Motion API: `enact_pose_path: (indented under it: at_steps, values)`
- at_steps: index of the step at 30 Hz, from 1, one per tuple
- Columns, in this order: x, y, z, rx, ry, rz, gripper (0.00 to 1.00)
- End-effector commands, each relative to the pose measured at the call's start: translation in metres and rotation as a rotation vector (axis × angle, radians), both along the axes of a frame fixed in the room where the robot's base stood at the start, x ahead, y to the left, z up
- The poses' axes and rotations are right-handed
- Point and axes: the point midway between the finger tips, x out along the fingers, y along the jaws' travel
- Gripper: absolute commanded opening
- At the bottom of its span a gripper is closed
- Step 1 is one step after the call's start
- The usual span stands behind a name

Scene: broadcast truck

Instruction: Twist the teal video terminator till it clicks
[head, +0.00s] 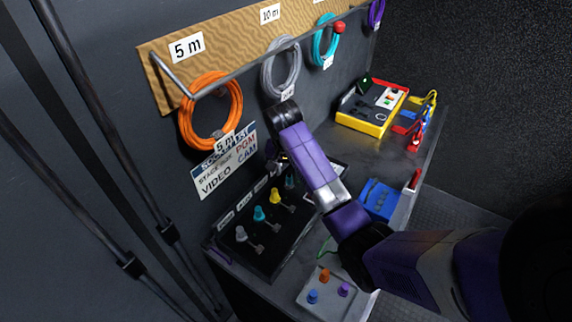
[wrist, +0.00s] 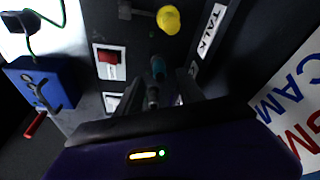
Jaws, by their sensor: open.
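The dark teal terminator (head: 289,181) stands at the far end of a row on the black panel (head: 262,262), partly beside my arm. In the wrist view the teal terminator (wrist: 158,68) shows ahead of my fingers, roughly centred between them, with a grey metal part (wrist: 153,94) on the near side. My gripper (head: 281,162) is above the far end of the panel. In the wrist view my gripper (wrist: 160,92) is open, its two fingers apart. I cannot tell whether either finger touches the terminator.
A yellow knob (head: 275,195), a lighter cyan knob (head: 259,213) and a grey knob (head: 241,233) continue the row. A red switch (wrist: 110,56) is left of the teal terminator. A blue holder (head: 380,199) and yellow case (head: 372,107) occupy the bench. The sign wall is close by.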

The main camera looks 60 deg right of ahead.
Motion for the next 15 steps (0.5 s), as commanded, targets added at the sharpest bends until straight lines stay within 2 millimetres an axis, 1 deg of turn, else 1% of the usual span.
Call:
enact_pose_path:
  at_steps: [3, 6, 10, 15]
  values:
    - [0.001, -0.004, -0.017, 0.001, 0.002, 0.001, 0.46]
    - [0.002, -0.008, -0.029, 0.001, 0.001, 0.001, 0.46]
    - [0.004, -0.01, -0.039, -0.001, -0.001, 0.002, 0.46]
    - [0.004, -0.011, -0.043, -0.001, -0.002, 0.002, 0.46]
